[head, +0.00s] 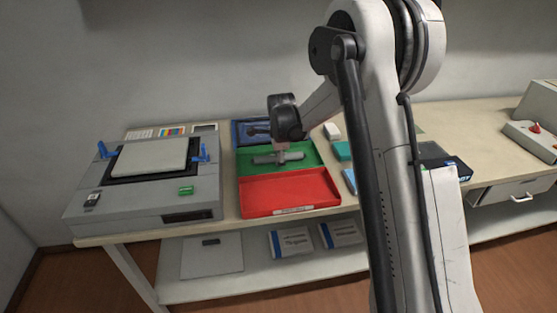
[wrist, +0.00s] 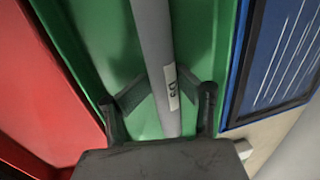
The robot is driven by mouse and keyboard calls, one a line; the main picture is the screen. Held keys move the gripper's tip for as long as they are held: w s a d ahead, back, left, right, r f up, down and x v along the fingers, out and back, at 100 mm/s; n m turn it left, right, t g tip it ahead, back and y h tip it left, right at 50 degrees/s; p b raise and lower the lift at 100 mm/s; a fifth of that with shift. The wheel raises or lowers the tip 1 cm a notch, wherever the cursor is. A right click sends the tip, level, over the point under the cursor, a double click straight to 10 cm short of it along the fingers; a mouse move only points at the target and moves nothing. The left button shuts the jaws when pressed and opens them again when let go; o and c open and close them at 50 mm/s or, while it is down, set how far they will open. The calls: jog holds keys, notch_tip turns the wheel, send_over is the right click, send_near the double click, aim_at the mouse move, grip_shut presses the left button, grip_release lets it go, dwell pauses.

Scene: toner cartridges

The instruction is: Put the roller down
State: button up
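The roller (head: 266,160) is a grey cylinder lying crosswise over the green tray (head: 312,158). In the wrist view the roller (wrist: 153,40) runs away from my gripper and carries a small pale label. My gripper (wrist: 163,80) has one dark finger on each side of the roller, and both fingertips appear to touch it. In the head view my gripper (head: 281,150) points down at the middle of the roller. The frames do not clearly show whether the roller rests on the tray floor or hangs just above it.
A red tray (head: 290,190) lies in front of the green one, and a blue tray (head: 243,133) behind it. A grey machine with blue levers (head: 150,190) stands left on the bench. Small boxes (head: 342,151) and a dark cartridge (head: 455,166) lie to the right.

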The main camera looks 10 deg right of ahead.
jog(key=shift+r+p, duration=0.3)
jog(key=shift+r, duration=0.15)
jog(key=s+r+n, duration=0.1)
jog(key=s+r, duration=0.3)
jog(key=r, duration=0.3)
jog(key=s+r+n+t, duration=0.1)
jog(key=s+r+n, duration=0.15)
jog(key=r, duration=0.35)
jog(key=s+r+n, duration=0.1)
jog(key=s+r, duration=0.3)
jog(key=r, duration=0.3)
jog(key=s+r+n+t, duration=0.2)
jog(key=s+r+n, duration=0.25)
jog(key=s, duration=0.75)
jog(key=s+f+n+t, duration=0.1)
jog(key=s+n, duration=0.3)
jog(key=s, duration=0.5)
jog(key=s+f+n+t, duration=0.1)
jog(key=s+f+n, duration=0.1)
jog(key=s+n, duration=0.3)
jog(key=shift+s+f+n+p, duration=0.3)
jog(key=shift+s+p, duration=0.05)
jog(key=shift+s, duration=1.95)
